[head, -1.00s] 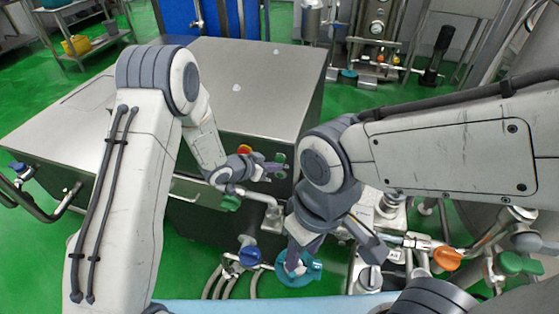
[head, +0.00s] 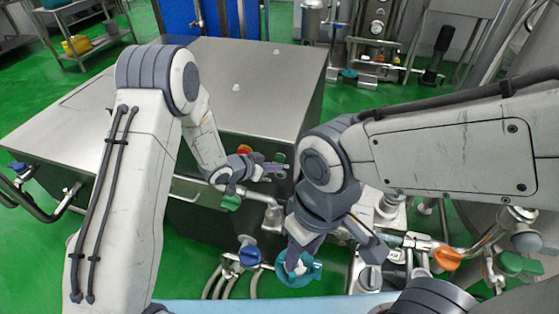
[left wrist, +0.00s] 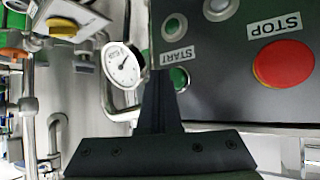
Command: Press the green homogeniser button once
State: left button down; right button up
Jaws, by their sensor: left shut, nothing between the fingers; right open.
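The green start button (left wrist: 181,78) sits beside the START label on the dark panel in the left wrist view. It is partly hidden by my left gripper's fingers. My left gripper (left wrist: 160,76) is shut and empty, its tip close beside the button; I cannot tell whether they touch. In the head view, the left gripper (head: 285,169) is at the front of the steel cabinet (head: 240,75), just below the small green button (head: 280,157). My right gripper (head: 335,257) is open and empty, pointing down lower in the view.
A large red STOP button (left wrist: 284,65) is right of the start button. A green round fitting (left wrist: 174,26) and a gauge (left wrist: 122,66) are also near. Pipes with a blue valve handle (head: 249,256) and an orange one (head: 447,258) crowd the space below and right.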

pick_arm(q)
jog(key=shift+w+d, duration=0.15)
jog(key=shift+w, duration=0.25)
jog(key=shift+w+d, duration=0.1)
jog(key=shift+w, duration=0.35)
dwell(1.0)
jog(key=shift+s, duration=0.1)
jog(key=shift+s+a, duration=0.25)
jog(key=shift+s, duration=0.5)
jog(key=shift+s, duration=0.1)
jog(key=s, duration=0.1)
jog(key=s+a, duration=0.1)
jog(key=s, duration=0.2)
jog(key=shift+s+a+b, duration=0.25)
jog(key=shift+b, duration=0.05)
dwell(0.5)
